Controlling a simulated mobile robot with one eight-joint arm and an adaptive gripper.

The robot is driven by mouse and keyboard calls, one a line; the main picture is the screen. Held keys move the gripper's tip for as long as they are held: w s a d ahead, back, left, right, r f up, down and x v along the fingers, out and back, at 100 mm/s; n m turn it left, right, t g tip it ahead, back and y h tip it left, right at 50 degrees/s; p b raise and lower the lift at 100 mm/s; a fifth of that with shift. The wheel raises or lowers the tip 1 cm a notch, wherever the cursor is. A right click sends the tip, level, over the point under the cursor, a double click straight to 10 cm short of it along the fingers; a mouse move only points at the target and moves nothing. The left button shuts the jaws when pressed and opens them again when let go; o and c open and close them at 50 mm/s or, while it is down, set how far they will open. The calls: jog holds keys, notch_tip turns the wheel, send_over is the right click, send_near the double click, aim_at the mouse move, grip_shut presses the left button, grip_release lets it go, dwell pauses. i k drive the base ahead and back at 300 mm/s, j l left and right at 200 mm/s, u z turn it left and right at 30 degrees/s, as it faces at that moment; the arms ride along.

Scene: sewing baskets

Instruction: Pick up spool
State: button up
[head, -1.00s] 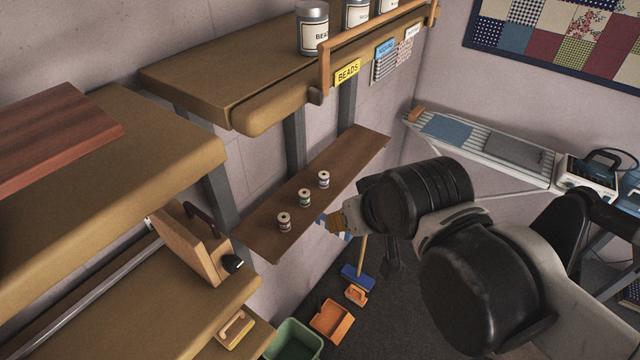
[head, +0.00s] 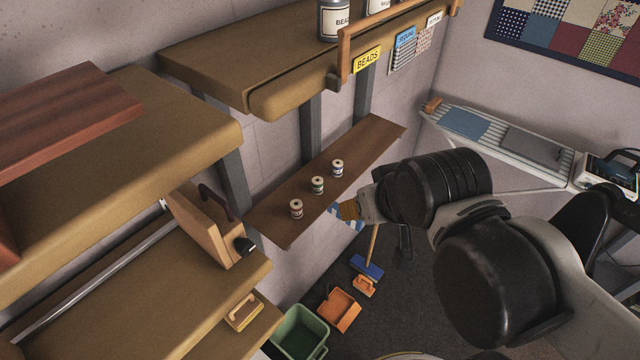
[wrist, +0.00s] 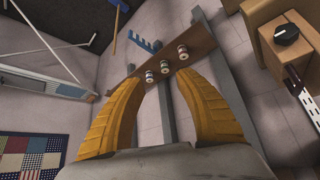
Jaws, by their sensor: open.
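Three small thread spools stand upright in a row on a narrow brown shelf (head: 358,148). In the head view they are the near spool (head: 296,208), the middle spool (head: 317,185) and the far spool (head: 337,167). The wrist view also shows the row, with its middle spool (wrist: 165,67) between my fingers in the picture. My gripper (wrist: 160,85) has its yellow fingers spread wide with nothing between them. In the head view, my gripper is to the right of the shelf, apart from the spools and mostly hidden behind my wrist.
A thick wooden shelf (head: 215,75) with labelled tins overhangs the spool shelf. A wooden box (head: 205,225) with a dark handle stands on the left bench. A green bin (head: 300,333), orange dustpan (head: 338,309) and blue broom (head: 367,267) are on the floor. An ironing board (head: 500,145) stands at right.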

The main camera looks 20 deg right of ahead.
aim_at(317, 181)
jog(key=i+l+u, duration=0.1)
jog(key=l+u, duration=0.2)
jog(key=l, duration=0.65)
jog(key=l+u, duration=0.35)
jog(key=l, duration=0.65)
